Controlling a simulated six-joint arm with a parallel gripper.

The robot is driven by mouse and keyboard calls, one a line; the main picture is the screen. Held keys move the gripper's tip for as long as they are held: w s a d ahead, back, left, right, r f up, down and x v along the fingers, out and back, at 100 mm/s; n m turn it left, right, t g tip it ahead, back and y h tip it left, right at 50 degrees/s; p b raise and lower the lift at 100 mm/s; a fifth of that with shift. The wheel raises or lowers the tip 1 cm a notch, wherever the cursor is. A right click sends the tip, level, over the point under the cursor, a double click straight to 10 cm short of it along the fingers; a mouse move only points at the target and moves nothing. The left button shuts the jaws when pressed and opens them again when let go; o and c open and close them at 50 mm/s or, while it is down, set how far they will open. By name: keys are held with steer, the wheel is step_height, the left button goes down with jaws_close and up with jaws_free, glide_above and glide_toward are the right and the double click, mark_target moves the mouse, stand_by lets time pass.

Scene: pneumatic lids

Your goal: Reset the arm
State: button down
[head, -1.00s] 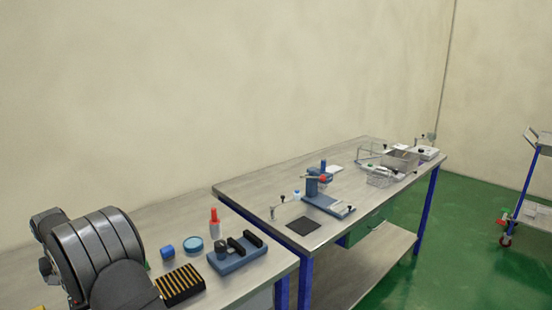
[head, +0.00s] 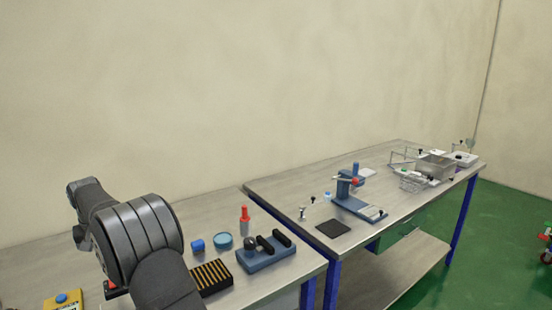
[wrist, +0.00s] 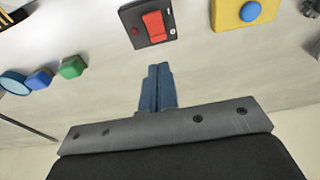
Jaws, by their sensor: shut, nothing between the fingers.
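My gripper (wrist: 157,85) shows in the wrist view with its two blue fingers pressed together and nothing between them. It is in the air over the near bench, apart from the things on it. In the head view my dark grey arm fills the lower left, and my gripper cannot be made out there. A black box with a red rocker switch (wrist: 154,24) lies beyond the fingertips in the wrist view. A yellow box with a blue button (wrist: 246,12) is to its right.
On the near bench are a blue fixture (head: 266,252), a red-topped bottle (head: 245,220), a round blue dish (head: 223,241), a blue cap (head: 198,245) and a black slotted block (head: 213,277). A second bench (head: 290,190) carries a blue press (head: 354,190) and a wire basket (head: 414,181).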

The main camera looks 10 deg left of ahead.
steer(key=s+d+f+n, duration=0.1)
steer(key=s, duration=0.3)
steer(key=s+d+f+n, duration=0.1)
steer(key=s+n, duration=0.1)
steer(key=s, duration=0.3)
steer(key=s+d+f+n+g, duration=0.1)
steer(key=s+d+n, duration=0.1)
steer(key=s, duration=0.3)
steer(key=shift+f+h, duration=0.35)
steer(key=shift+h, duration=0.05)
